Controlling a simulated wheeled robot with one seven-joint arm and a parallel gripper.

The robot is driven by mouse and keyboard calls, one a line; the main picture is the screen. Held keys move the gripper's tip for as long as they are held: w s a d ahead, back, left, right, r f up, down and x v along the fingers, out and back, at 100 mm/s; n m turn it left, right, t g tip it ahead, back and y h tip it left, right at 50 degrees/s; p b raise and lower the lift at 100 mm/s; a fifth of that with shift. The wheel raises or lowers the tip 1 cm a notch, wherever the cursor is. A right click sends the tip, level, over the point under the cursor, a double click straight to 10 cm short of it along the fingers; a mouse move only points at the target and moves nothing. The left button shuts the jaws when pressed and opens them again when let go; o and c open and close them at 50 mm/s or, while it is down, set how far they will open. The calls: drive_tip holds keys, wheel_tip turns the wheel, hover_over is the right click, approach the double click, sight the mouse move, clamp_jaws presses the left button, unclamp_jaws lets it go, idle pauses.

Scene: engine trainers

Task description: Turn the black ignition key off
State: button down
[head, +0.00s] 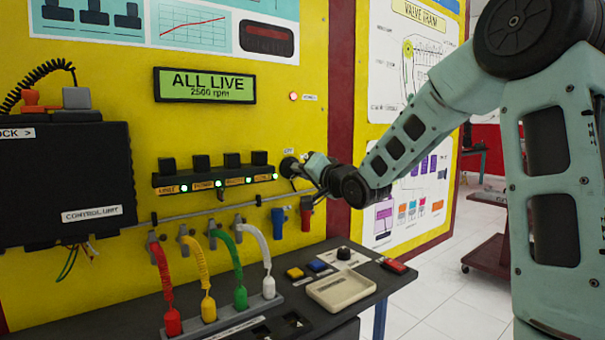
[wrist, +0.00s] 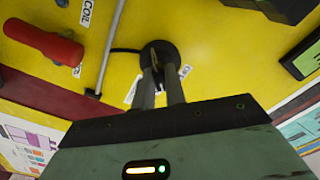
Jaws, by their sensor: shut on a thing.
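The ignition switch (head: 289,166) is a round black fitting on the yellow panel, right of the row of lit switches. In the wrist view its dark disc (wrist: 158,54) is at the top middle. My gripper (head: 297,169) reaches it from the right. In the wrist view, my gripper's two narrow fingers (wrist: 159,72) are closed together at the disc, shut on the black key. The key is mostly hidden between the fingertips, so its angle cannot be told. The display (head: 205,85) reads "ALL LIVE" and "2500 rpm".
A black bar (head: 215,178) with several switches and green lights is left of my gripper. Coloured cables (head: 240,265) hang below it. A blue (head: 278,218) and a red (wrist: 45,43) fitting hang near the key. A bench (head: 400,275) with a tray (head: 341,291) stands below.

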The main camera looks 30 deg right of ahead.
drive_tip(key=shift+f+n+b, duration=0.1)
drive_tip(key=shift+n+b, duration=2.2)
drive_tip(key=shift+n, duration=2.3)
drive_tip(key=c, duration=1.4)
unclamp_jaws()
drive_tip(key=shift+c, duration=0.2)
drive_tip(key=s+p, duration=0.1)
drive_tip(key=s, duration=1.6)
drive_tip(key=shift+s+d, duration=0.2)
drive_tip(key=shift+d, duration=0.15)
